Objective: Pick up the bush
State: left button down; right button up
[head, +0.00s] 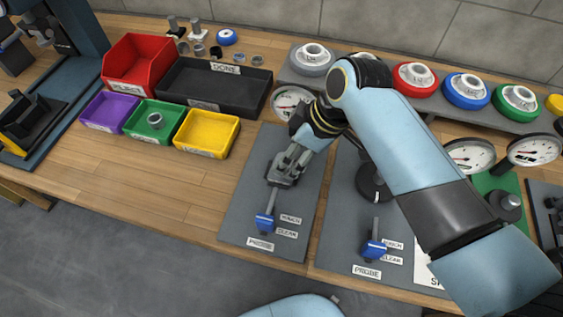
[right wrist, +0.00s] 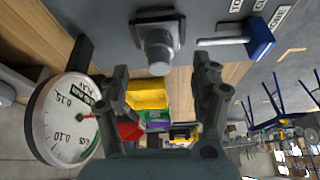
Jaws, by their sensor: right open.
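In the right wrist view a short grey cylinder, which looks like the bush (right wrist: 158,48), sits on a dark square seat on the grey plate. My right gripper (right wrist: 161,72) is open, with one finger on each side of the cylinder's near end and visible gaps between. In the head view my right gripper (head: 283,175) is over the left grey plate (head: 241,205), behind the blue-handled probe (head: 266,220); it hides the seat there. Another grey ring-like part (head: 155,121) is in the green bin (head: 142,130). My left gripper is not in view.
A dial gauge (head: 290,101) stands behind my right gripper, close beside it. A second plate with a blue-handled probe (head: 375,247) lies to the right. Bins, including a yellow one (head: 207,133) and a black tray (head: 200,88), stand left. Bare wood lies front left.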

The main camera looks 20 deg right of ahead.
jog(key=x, duration=0.4)
jog(key=shift+f, duration=0.25)
jog(key=shift+w+f, duration=0.15)
jog(key=shift+f, duration=0.1)
jog(key=shift+c, duration=1.5)
jog(key=c, duration=0.4)
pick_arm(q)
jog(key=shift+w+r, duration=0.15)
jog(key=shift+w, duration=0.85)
pick_arm(e)
jog(key=c, duration=0.6)
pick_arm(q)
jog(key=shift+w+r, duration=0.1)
pick_arm(e)
jog(key=shift+r, duration=0.1)
